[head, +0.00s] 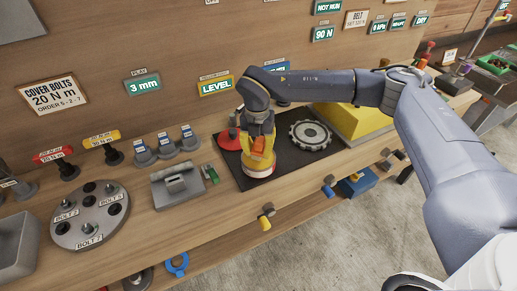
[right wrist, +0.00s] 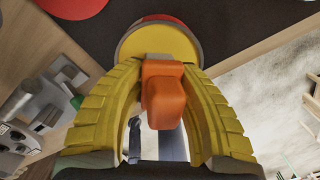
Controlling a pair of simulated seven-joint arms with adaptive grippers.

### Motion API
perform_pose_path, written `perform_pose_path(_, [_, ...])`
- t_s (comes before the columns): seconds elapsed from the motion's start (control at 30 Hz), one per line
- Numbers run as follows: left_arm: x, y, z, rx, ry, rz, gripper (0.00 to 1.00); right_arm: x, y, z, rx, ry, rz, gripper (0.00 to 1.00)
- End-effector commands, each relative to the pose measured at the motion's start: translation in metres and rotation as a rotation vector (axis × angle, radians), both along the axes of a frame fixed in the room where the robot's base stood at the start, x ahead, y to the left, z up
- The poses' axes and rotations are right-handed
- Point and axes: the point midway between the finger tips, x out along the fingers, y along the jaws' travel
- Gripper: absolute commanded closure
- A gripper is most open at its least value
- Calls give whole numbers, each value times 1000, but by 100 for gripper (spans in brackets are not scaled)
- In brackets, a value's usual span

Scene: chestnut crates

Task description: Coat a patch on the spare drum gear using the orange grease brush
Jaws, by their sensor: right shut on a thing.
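My right gripper (head: 259,146), with yellow ribbed fingers, points down and is shut on the orange grease brush (head: 259,154). In the right wrist view the brush's orange handle (right wrist: 163,95) sits between the fingers. Directly below is a round yellow-topped tin (right wrist: 158,44) with a red edge, which also shows in the head view (head: 259,170) at the dark mat's front edge. The brush's lower end is hidden, so I cannot tell whether it touches the tin. The grey toothed drum gear (head: 310,134) lies flat on the mat, right of the gripper. My left gripper is out of view.
The dark mat (head: 285,158) lies on a wooden bench. A red round object (head: 230,139) is left of the gripper. A yellow block (head: 355,122) stands right of the gear. A grey metal block (head: 177,186) and a bolt disc (head: 90,216) are further left.

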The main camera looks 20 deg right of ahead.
Motion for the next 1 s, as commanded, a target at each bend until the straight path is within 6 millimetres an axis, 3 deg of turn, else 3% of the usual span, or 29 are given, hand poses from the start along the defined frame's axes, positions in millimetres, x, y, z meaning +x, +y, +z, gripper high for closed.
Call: perform_pose_path(1.0, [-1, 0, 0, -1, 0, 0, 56, 0, 0, -5, 0, 0, 0, 100])
